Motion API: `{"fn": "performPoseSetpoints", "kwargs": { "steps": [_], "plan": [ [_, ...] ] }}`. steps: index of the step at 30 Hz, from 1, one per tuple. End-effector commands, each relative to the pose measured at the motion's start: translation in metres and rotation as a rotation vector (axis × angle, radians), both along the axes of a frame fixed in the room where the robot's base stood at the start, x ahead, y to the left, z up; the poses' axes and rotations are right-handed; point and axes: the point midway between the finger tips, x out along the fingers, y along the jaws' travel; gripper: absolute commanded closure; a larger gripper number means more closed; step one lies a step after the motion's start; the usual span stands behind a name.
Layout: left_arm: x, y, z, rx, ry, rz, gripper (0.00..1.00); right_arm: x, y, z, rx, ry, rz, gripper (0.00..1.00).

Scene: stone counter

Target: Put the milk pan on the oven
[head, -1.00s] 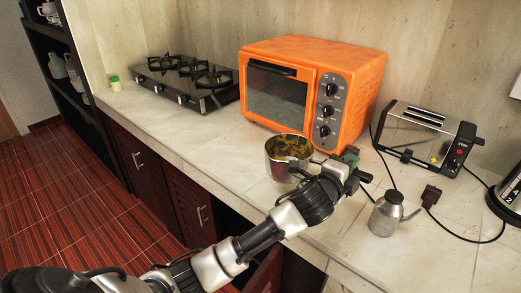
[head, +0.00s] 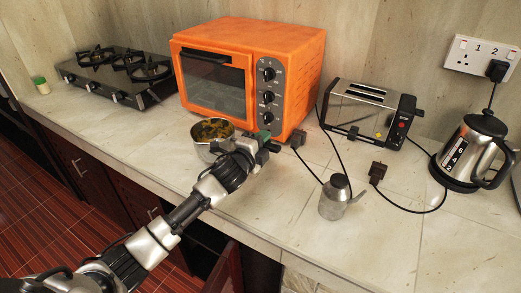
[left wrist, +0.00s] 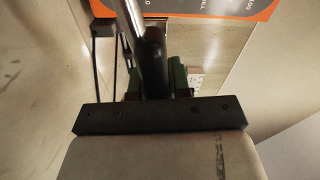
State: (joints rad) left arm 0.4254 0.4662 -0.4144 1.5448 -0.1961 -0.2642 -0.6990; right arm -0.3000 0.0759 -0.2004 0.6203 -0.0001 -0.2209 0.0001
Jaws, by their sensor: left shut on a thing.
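The milk pan (head: 203,149) is a small metal pot with a brownish-green filling, in front of the oven's door in the head view. My left gripper (head: 265,141) is at the right of the pan, shut on its handle. In the left wrist view the handle (left wrist: 151,60) runs up from between the fingers (left wrist: 155,80). My forearm hides part of the pan's lower side, and I cannot tell its exact height over the counter. The orange oven (head: 255,38) stands against the wall behind the pan, its flat top bare. My right gripper is not in view.
A black gas stove (head: 118,77) stands left of the oven. A toaster (head: 362,108) and a kettle (head: 471,150) stand to the right, with loose cords. A small metal pot with a spout (head: 334,197) sits near the counter's front. The counter (head: 290,225) is otherwise mostly clear.

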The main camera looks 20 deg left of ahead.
Motion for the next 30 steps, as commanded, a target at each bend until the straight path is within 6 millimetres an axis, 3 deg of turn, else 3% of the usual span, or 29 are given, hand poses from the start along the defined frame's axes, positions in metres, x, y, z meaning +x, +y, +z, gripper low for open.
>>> {"fn": "performPoseSetpoints", "kwargs": {
  "steps": [4, 12, 24, 25, 30],
  "plan": [
    [0.000, 0.005, -0.007, 0.000, -0.003, -0.001, 1.00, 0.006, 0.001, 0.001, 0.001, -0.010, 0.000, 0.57],
    [0.000, 0.005, -0.040, 0.000, -0.003, -0.001, 1.00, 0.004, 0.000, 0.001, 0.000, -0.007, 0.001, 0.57],
    [0.000, 0.005, -0.046, 0.003, -0.004, -0.001, 1.00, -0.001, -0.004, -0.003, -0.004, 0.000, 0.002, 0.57],
    [0.000, 0.005, -0.046, 0.000, -0.001, -0.001, 0.79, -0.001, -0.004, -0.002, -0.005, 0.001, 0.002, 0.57],
    [0.000, 0.005, -0.046, 0.000, 0.000, 0.000, 0.57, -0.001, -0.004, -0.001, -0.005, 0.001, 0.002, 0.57]
  ]
}}
